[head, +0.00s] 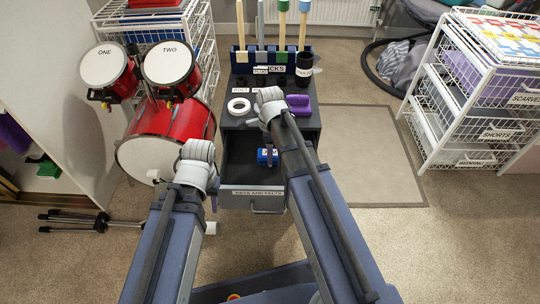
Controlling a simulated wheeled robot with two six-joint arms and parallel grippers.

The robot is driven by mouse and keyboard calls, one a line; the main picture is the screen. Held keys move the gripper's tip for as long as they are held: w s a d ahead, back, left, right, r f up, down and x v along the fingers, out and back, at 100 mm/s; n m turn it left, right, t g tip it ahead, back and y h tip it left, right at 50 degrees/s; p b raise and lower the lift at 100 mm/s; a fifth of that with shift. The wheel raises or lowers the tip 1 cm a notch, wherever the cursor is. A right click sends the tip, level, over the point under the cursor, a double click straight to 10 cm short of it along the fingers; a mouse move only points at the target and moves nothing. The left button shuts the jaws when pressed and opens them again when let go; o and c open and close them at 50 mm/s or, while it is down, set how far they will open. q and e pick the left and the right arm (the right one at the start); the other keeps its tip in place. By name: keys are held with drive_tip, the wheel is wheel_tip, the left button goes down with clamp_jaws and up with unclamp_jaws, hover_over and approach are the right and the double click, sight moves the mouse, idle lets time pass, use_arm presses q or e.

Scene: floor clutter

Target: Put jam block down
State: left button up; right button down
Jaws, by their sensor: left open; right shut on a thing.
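The blue jam block (263,157) shows within the open drawer (235,170) of a dark cabinet. My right gripper (268,152) reaches down from its pale wrist and is shut on the block. Much of it is hidden behind my wrist and arm, and I cannot tell whether the block touches the drawer floor. My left gripper (213,203) hangs left of the drawer, in front of the red drums. It is open and empty, mostly hidden under its own wrist.
The cabinet top holds a white ring (238,106), a purple object (299,104) and a black cylinder (304,66). Red drums (166,138) stand to the left, with a black stand (97,221) on the carpet. A white basket rack (435,115) stands right. A grey mat (375,165) lies between.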

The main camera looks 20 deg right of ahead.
drive_tip(key=shift+f, duration=0.2)
drive_tip(key=shift+c, duration=1.3)
unclamp_jaws()
drive_tip(key=shift+r, duration=0.1)
drive_tip(key=shift+r, duration=0.1)
wheel_tip(320, 180, up, 12)
drive_tip(key=p, duration=1.2)
drive_tip(key=s+a+n, duration=0.3)
drive_tip(key=s+n, duration=0.1)
drive_tip(key=n, duration=0.3)
drive_tip(key=s+a+n, duration=0.3)
drive_tip(key=s+n, duration=0.2)
drive_tip(key=n, duration=0.3)
drive_tip(key=s+a+n+h, duration=0.1)
drive_tip(key=s+a+n, duration=0.3)
drive_tip(key=n, duration=0.4)
drive_tip(key=shift+s+a+r, duration=0.1)
drive_tip(key=shift+s+r, duration=0.05)
drive_tip(key=shift+s, duration=0.35)
drive_tip(key=shift+s+a+n, duration=0.2)
drive_tip(key=shift+s+n, duration=0.1)
drive_tip(key=shift+n, duration=0.7)
